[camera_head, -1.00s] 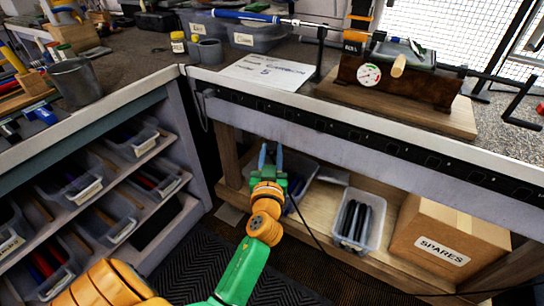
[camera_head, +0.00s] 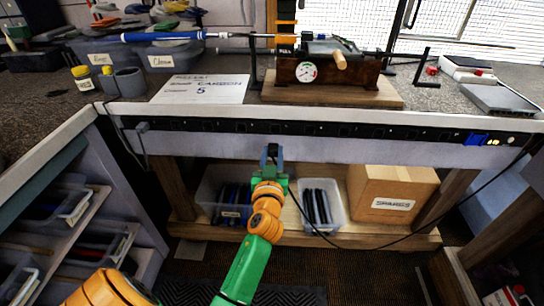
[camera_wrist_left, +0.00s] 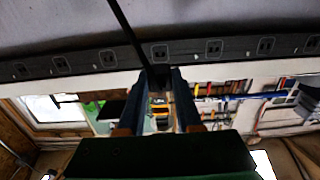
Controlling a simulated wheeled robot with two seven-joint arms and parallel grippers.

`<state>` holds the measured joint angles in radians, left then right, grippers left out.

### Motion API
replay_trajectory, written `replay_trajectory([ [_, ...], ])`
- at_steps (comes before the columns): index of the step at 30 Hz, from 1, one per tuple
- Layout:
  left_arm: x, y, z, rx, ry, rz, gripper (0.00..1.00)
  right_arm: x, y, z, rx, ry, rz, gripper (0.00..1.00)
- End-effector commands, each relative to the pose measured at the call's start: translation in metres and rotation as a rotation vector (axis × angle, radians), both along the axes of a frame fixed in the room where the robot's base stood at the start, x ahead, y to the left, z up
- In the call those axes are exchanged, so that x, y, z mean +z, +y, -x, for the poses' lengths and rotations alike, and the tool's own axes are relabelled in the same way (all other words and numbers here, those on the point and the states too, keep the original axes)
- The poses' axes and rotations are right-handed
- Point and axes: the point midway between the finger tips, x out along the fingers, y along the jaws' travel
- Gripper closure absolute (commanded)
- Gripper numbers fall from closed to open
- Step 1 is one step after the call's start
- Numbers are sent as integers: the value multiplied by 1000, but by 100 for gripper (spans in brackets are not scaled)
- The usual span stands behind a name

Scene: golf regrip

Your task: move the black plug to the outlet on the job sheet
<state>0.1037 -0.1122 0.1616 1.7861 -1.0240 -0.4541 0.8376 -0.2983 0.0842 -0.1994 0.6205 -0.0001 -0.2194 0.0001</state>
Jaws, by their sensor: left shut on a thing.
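My left gripper (camera_head: 272,156) is just below the power strip (camera_head: 330,130) on the bench's front edge. It is shut on the black plug (camera_head: 272,149), which shows small and dark. In the left wrist view the plug (camera_wrist_left: 158,75) sits between the two fingers, with its black cord running up across the strip (camera_wrist_left: 110,58). I cannot tell whether the plug touches an outlet. The job sheet (camera_head: 203,90) lies on the bench and reads "CARBON" and "5". My right gripper is not in view.
A grey plug (camera_head: 142,128) is at the strip's left end, and a blue plug (camera_head: 476,138) is near its right end. A black cord (camera_head: 430,222) hangs from the right toward my gripper. Bins and a SPARES box (camera_head: 392,190) stand on the lower shelf.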

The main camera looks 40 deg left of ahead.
Motion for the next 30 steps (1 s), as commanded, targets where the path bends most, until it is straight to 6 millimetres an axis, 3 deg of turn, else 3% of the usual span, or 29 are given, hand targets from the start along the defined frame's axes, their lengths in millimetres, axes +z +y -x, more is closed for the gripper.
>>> replay_trajectory([
  [12, -1, 24, -40, 0, -2, -1, 100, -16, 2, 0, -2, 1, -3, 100],
  [30, 1, 27, -45, 0, -1, 0, 100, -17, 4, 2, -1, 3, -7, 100],
])
